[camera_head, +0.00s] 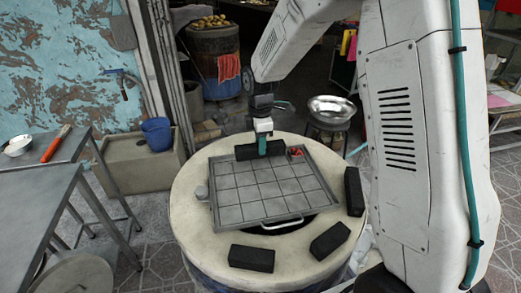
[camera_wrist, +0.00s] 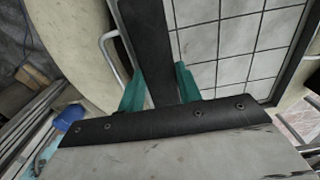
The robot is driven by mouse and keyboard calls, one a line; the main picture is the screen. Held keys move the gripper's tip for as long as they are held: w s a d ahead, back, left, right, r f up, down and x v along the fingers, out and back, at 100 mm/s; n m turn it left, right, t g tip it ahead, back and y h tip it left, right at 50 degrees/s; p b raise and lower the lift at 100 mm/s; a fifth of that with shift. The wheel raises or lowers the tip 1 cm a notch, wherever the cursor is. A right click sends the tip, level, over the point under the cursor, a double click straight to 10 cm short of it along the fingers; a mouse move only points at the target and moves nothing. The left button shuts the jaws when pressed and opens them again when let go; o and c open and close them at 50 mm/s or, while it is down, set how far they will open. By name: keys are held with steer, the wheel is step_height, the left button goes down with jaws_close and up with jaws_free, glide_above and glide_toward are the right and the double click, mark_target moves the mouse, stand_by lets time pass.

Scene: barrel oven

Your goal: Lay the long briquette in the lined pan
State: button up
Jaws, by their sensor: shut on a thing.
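My gripper (camera_head: 262,146) is at the far edge of the pan, its teal fingers pointing down. It is shut on a long black briquette (camera_head: 244,153), which lies crosswise along the pan's back side. In the wrist view, the briquette (camera_wrist: 147,35) runs between the two fingers of the gripper (camera_wrist: 158,88), beside the grid. The lined pan (camera_head: 245,192) is a shallow grey square tray marked with a grid, with a handle at the front. Its grid also shows in the wrist view (camera_wrist: 235,45). I cannot tell whether the briquette touches the pan.
The pan sits on the pale round barrel top (camera_head: 190,225). Black briquettes lie around its rim: one at right (camera_head: 354,192), one front right (camera_head: 330,241), one front left (camera_head: 251,259). A small red thing (camera_head: 296,152) is near the pan's back right corner. A metal bowl (camera_head: 331,110) stands behind.

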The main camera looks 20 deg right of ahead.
steer(key=shift+f, duration=1.45)
steer(key=o, duration=0.8)
steer(key=shift+f, duration=0.15)
step_height(320, 180, up, 13)
steer(key=shift+f, duration=0.2)
steer(key=s+d+r+m, duration=0.1)
steer(key=s+r+m, duration=0.3)
steer(key=s+r, duration=0.3)
steer(key=s+d+r+m+t, duration=0.1)
steer(key=s+m, duration=1.1)
steer(key=s, duration=1.6)
steer(key=shift+d+r+m, duration=0.3)
steer(key=shift+d, duration=0.25)
